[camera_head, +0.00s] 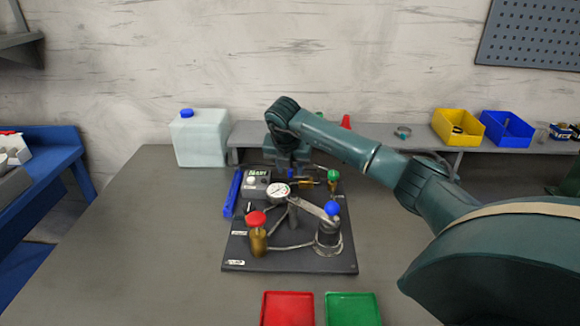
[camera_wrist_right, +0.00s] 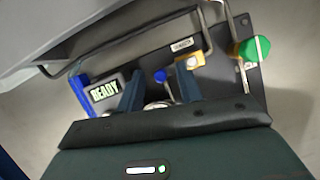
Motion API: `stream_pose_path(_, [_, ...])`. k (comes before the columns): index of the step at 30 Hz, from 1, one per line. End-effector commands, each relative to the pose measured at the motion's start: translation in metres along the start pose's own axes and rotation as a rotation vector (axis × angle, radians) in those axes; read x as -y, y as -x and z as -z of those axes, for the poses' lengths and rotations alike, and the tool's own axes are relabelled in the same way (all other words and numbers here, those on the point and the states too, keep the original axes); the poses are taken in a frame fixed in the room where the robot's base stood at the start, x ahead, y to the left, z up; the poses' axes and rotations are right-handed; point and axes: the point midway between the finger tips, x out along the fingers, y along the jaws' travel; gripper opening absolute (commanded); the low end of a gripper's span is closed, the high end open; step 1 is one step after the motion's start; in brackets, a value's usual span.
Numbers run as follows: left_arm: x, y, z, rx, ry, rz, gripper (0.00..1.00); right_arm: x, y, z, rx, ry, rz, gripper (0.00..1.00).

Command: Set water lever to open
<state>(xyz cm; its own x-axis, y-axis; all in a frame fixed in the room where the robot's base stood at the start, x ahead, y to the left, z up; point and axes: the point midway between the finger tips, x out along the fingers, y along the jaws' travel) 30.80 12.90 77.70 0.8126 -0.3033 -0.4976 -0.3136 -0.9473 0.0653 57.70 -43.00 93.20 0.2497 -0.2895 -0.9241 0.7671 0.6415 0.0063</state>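A dark panel (camera_head: 240,258) lies on the table with pipes, a gauge (camera_head: 278,191), a red knob (camera_head: 257,219) and a green knob (camera_head: 334,176). A metal lever (camera_head: 312,208) with a blue ball end (camera_head: 332,209) reaches over a cylinder at the panel's right. A smaller blue knob (camera_wrist_right: 160,76) shows at the panel's back. I cannot read which one is the water lever. My right gripper (camera_head: 290,170) points down over the panel's back. Its fingers (camera_wrist_right: 158,92) are apart and empty, with the small blue knob beyond their gap. My left gripper is not in view.
A READY display (camera_wrist_right: 105,90) and a blue bar (camera_head: 233,193) are at the panel's left edge. A white jug (camera_head: 200,138) stands behind. Red (camera_head: 288,308) and green (camera_head: 352,308) trays lie in front. Yellow and blue bins sit on the back shelf.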

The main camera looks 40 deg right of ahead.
Motion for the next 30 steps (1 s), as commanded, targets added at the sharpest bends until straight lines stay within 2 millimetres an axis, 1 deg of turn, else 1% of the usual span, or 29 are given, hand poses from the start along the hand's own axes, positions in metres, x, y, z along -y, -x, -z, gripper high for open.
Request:
stream_pose_path(5, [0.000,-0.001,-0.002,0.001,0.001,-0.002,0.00,-0.001,0.025,-0.001,0.004,0.000,-0.005,0.36])
stream_pose_path(12, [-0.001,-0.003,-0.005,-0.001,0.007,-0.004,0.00,-0.001,0.079,-0.001,0.005,-0.001,-0.005,0.36])
stream_pose_path(15, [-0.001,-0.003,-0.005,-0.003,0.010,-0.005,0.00,-0.001,0.099,-0.001,0.004,0.000,-0.006,0.36])
stream_pose_path(18, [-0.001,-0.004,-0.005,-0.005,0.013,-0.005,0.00,-0.001,0.114,-0.001,0.003,-0.001,-0.004,0.36])
stream_pose_path(21, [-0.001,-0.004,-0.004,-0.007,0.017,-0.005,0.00,0.000,0.124,-0.001,0.002,-0.001,-0.002,0.36])
stream_pose_path(24, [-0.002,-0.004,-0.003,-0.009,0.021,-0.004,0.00,0.000,0.129,0.000,0.001,-0.001,-0.002,0.36])
stream_pose_path(30, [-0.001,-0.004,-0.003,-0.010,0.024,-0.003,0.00,0.000,0.130,0.000,0.001,-0.001,-0.002,0.36])
